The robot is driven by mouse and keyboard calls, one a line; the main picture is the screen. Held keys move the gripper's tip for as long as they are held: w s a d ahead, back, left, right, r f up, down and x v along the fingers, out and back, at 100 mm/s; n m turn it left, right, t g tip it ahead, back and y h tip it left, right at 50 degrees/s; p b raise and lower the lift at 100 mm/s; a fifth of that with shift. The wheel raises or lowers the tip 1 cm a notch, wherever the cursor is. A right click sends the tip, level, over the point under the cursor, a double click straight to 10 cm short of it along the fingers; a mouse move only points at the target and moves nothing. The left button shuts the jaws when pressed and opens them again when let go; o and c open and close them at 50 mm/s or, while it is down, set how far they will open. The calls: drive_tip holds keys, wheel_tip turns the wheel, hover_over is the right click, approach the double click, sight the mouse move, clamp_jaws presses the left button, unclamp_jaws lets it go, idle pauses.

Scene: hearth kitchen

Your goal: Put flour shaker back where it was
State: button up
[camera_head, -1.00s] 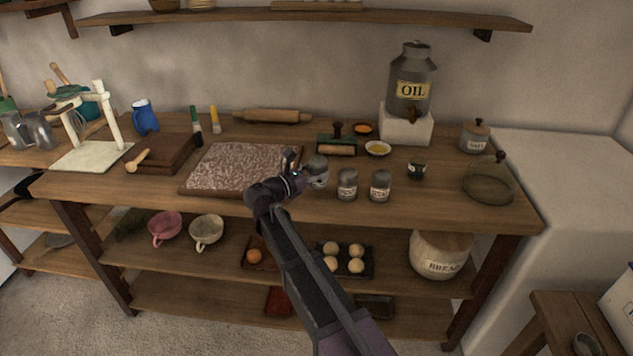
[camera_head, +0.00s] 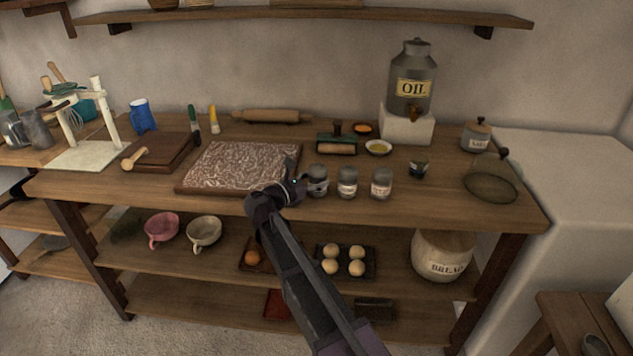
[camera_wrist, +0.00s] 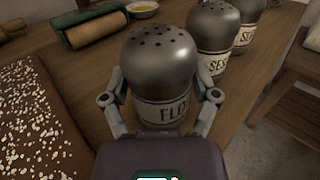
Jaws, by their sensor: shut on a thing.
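The flour shaker (camera_head: 318,181) is a grey metal shaker with a domed, holed top and a pale label. In the wrist view the flour shaker (camera_wrist: 160,65) is upright between my fingers, its label reading "FLO". My gripper (camera_head: 300,187) is shut on its body from the left; in the wrist view my gripper (camera_wrist: 160,100) has one finger on each side of it. The shaker appears to stand on the wooden table (camera_head: 440,205), at the left end of a row with two like shakers. Its base is hidden in the wrist view.
A sesame-labelled shaker (camera_wrist: 212,40) stands close to the right, then another shaker (camera_head: 381,184). The floury board (camera_head: 240,165) lies just left. A green-framed roller (camera_head: 337,144) and a small yellow bowl (camera_head: 378,148) are behind. The table's front edge is near.

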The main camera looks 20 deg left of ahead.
drive_tip(key=shift+f, duration=0.2)
drive_tip(key=o, duration=1.1)
drive_tip(key=shift+c, duration=0.2)
drive_tip(key=shift+r, duration=0.15)
drive_tip(key=shift+r, duration=0.15)
drive_tip(key=v, duration=1.2)
drive_tip(key=shift+s, duration=0.1)
